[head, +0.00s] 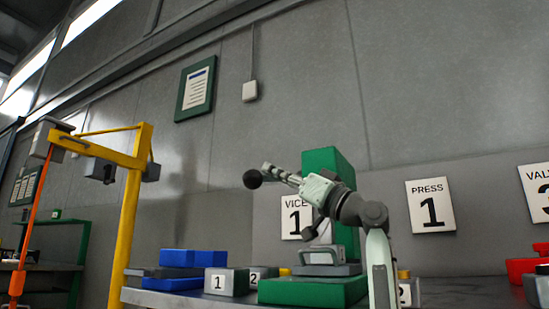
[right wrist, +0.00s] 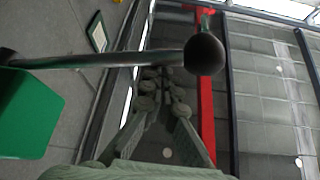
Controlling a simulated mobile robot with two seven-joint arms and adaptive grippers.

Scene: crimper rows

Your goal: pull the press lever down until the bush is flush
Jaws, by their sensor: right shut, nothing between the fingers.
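The green press (head: 325,160) stands on a green base (head: 300,292) on the bench. Its lever ends in a black ball knob (head: 252,179). In the right wrist view, the dark lever rod (right wrist: 110,60) runs from the left to the knob (right wrist: 204,53), across the picture just beyond or over my fingertips. My right gripper (head: 270,172) is shut and empty, close to the lever by the knob; contact cannot be told. It also shows in the right wrist view (right wrist: 163,75). I cannot make out the bush. My left gripper is out of view.
Signs for VICE 1 (head: 295,217) and PRESS 1 (head: 431,206) hang behind the bench. Blue blocks (head: 193,258) and a numbered grey block (head: 226,282) lie left of the press. A yellow hoist post (head: 131,215) stands further left. Red parts (head: 521,268) lie right.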

